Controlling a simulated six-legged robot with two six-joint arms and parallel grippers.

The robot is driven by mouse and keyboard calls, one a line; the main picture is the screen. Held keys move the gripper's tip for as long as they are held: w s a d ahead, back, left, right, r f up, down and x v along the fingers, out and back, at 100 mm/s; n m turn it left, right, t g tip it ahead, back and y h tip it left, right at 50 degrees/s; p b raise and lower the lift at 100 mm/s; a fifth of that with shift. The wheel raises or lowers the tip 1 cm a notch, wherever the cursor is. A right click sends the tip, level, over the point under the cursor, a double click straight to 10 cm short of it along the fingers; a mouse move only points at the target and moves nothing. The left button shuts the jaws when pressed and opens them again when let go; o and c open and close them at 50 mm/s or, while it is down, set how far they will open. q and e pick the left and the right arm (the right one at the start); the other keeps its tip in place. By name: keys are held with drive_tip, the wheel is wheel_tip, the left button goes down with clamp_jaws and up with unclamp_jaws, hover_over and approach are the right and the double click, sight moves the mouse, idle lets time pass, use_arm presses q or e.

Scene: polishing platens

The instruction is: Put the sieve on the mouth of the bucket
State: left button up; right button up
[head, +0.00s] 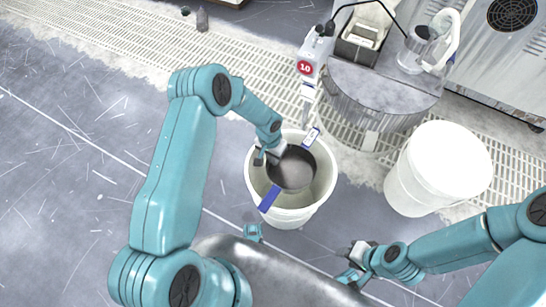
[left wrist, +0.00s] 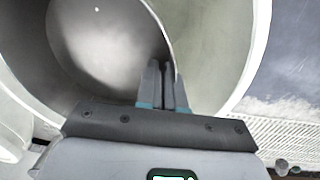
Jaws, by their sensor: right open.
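The sieve (head: 291,170) is a dark round pan with a blue tab at its front left and a pale blue-edged tab at its back right. It is over the mouth of the white bucket (head: 293,217), with the tabs crossing the rim; I cannot tell whether they touch it. My left gripper (head: 267,157) is at the sieve's left edge. In the left wrist view, its fingers (left wrist: 165,88) are close together on the wall of the sieve (left wrist: 105,45), with the bucket rim (left wrist: 258,50) beyond. My right gripper (head: 347,264) is open and empty, in front right of the bucket.
A second white bucket (head: 438,170) stands to the right. Behind is a round metal platen stand (head: 375,92) with a red "10" sign (head: 305,68) on a pale post close to the bucket. Pale floor grating (head: 130,52) runs behind. The floor at left is clear.

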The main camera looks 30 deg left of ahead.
use_arm(q)
drive_tip(key=o, duration=0.4)
drive_tip(key=shift+o, duration=0.2)
drive_tip(key=shift+r, duration=0.2)
wheel_tip(320, 180, up, 12)
drive_tip(key=a+f+p, duration=0.1)
drive_tip(key=p, duration=0.3)
drive_tip(key=s+d+f, duration=0.1)
drive_tip(key=s+d, duration=0.1)
drive_tip(key=s, duration=0.1)
drive_tip(key=s+d+h, duration=0.1)
drive_tip(key=s+d, duration=0.1)
drive_tip(key=s+d+f+n+h, duration=0.1)
drive_tip(key=s+d, duration=0.1)
drive_tip(key=s, duration=0.1)
drive_tip(key=shift+s+d+f, duration=0.3)
drive_tip(key=shift+d+f, duration=0.05)
drive_tip(key=shift+d, duration=0.05)
drive_tip(key=s+d+n, duration=0.2)
drive_tip(key=s+d, duration=0.1)
drive_tip(key=s, duration=0.9)
drive_tip(key=shift+s+d+t+h, duration=0.2)
drive_tip(key=shift+s+t+h, duration=0.1)
drive_tip(key=shift+h, duration=0.1)
